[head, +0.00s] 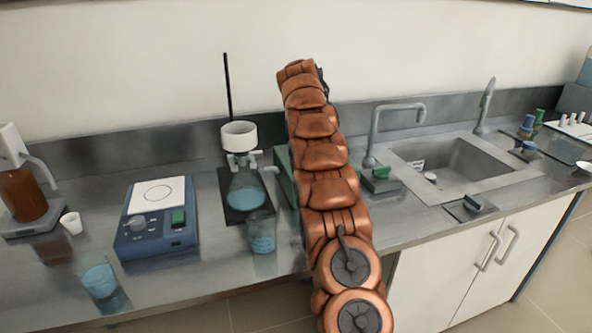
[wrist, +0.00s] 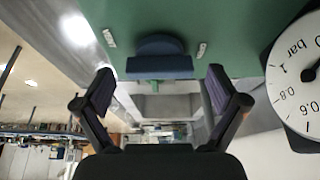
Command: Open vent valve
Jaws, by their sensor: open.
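A green panel (wrist: 220,25) fills the top of the wrist view. A dark blue knob (wrist: 160,66) sits on it, with a small green piece below it; I cannot tell for sure that it is the vent valve. My gripper (wrist: 160,82) is open and empty, one finger on each side of the knob, with gaps on both sides. I cannot tell how far the fingertips are from the panel. In the head view a green box (head: 283,176) shows beside my arm, which hides most of it and the knob.
A round pressure gauge (wrist: 302,78) is right of the knob. A flask with a white funnel (head: 239,136) and a beaker (head: 262,236) stand left of my arm. A blue hotplate (head: 156,236) stands further left. A sink (head: 455,165) with a tap (head: 375,135) is to the right.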

